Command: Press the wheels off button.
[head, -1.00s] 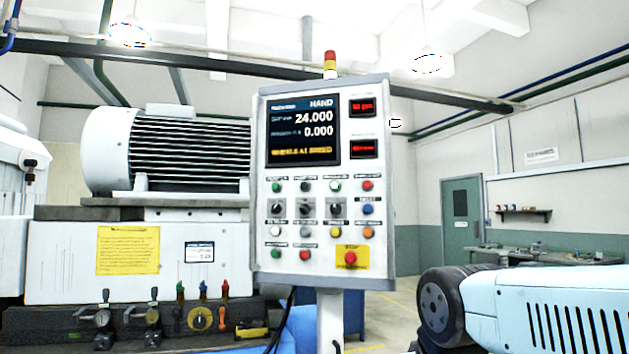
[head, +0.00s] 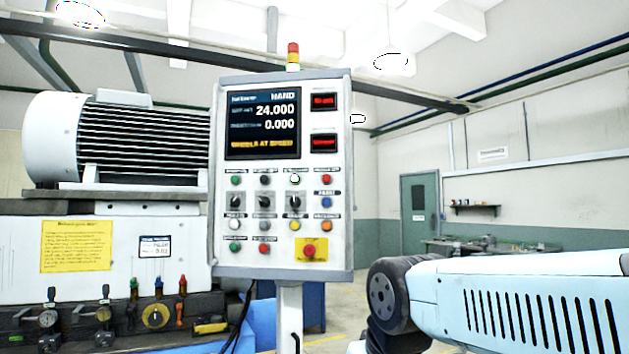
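The control panel (head: 343,215) stands upright on a post in the middle of the head view. Its screen (head: 262,124) reads HAND, 24.000, 0.000 and WHEELS AT SPEED. The top button row has a green, a black, a bright green and a red button (head: 326,180). A second red button (head: 264,249) sits in the bottom row, beside a green one. The small labels are too blurred to tell which is the wheels off button. My gripper is out of view; only my pale blue arm shows at the lower right, apart from the panel.
A red stop button (head: 309,251) on a yellow plate sits at the panel's lower right. The grinder's motor (head: 130,140) and base stand left. A bench (head: 480,246) and green door (head: 420,210) are far behind.

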